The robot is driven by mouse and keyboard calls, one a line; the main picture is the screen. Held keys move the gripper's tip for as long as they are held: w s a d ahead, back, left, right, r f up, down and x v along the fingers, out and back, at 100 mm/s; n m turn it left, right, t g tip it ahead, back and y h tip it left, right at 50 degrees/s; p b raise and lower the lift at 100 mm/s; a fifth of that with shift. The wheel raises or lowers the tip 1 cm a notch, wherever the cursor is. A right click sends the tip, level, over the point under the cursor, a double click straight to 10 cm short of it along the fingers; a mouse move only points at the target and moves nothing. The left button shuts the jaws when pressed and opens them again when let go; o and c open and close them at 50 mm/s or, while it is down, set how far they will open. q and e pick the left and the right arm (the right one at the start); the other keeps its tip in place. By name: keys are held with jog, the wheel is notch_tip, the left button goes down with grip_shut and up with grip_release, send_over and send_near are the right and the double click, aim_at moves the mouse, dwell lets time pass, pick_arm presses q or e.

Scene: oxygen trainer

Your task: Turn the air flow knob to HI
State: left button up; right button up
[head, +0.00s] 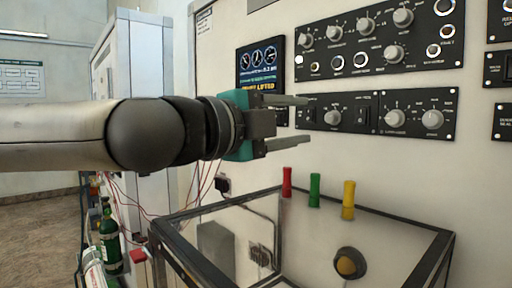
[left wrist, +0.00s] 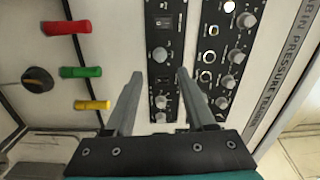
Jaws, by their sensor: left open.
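The lower control panels (head: 345,127) on the wall carry round grey knobs and small switches; their labels are too small to read, so I cannot tell which is the air flow knob. One knob (head: 333,118) is just right of my left fingertips in the head view, and two more, a left one (head: 395,117) and a right one (head: 433,119), sit farther right. My left gripper (head: 308,118) is open and empty, its fingers pointing at the panel. In the left wrist view, the open fingers (left wrist: 159,73) flank the knob strip (left wrist: 150,40), apparently without touching a knob. My right gripper is not in view.
A larger knob panel (head: 380,68) is above, beside a small display (head: 261,66). Red (head: 287,182), green (head: 315,190) and yellow (head: 348,199) handles stick out below, over a dark-framed transparent case (head: 300,206). A green cylinder (head: 110,245) stands at lower left.

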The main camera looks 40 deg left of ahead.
pick_arm(q)
jog(key=s+b, duration=0.3)
jog(key=s, duration=0.4)
jog(key=shift+s+a, duration=0.25)
jog(key=shift+f, duration=0.1)
dwell(0.5)
